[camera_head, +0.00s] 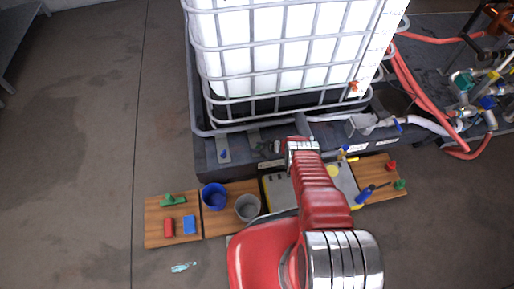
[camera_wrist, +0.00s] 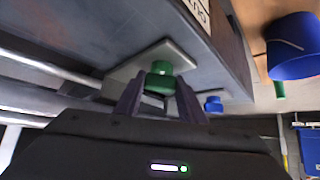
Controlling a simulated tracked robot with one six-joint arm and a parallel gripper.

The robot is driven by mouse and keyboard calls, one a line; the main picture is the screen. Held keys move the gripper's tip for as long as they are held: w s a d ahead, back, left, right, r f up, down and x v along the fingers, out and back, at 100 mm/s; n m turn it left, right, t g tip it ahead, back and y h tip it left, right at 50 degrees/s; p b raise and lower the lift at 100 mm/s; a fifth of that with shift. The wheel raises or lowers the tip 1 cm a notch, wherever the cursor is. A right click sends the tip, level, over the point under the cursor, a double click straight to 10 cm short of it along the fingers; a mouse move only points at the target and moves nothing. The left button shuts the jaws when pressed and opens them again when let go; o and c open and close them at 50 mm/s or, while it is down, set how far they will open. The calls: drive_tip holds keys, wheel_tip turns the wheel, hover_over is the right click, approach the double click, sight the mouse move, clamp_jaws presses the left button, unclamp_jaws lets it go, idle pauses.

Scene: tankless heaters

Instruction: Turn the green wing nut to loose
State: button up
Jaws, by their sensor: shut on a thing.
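The green wing nut (camera_wrist: 160,72) sits on a pale square plate (camera_wrist: 178,55) on the dark side wall in the wrist view. My gripper (camera_wrist: 158,93) has one dark finger on each side of the nut and is shut on it. The fingers partly cover the nut's lower part. In the head view my red arm reaches to the dark base below the white tank, and the grip itself is too small to make out.
A blue wing nut (camera_wrist: 213,103) is on a neighbouring plate, also visible in the head view (camera_head: 223,154). Wooden boards on the floor hold a blue bucket (camera_head: 214,196), a grey bucket (camera_head: 247,207) and small blocks. Red hoses (camera_head: 408,80) lie at right. Floor at left is mostly clear.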

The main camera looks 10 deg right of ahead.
sight(258, 146)
drive_tip(key=o, duration=1)
drive_tip(key=shift+o, duration=0.2)
drive_tip(key=shift+r, duration=0.2)
drive_tip(key=shift+r, duration=4.75)
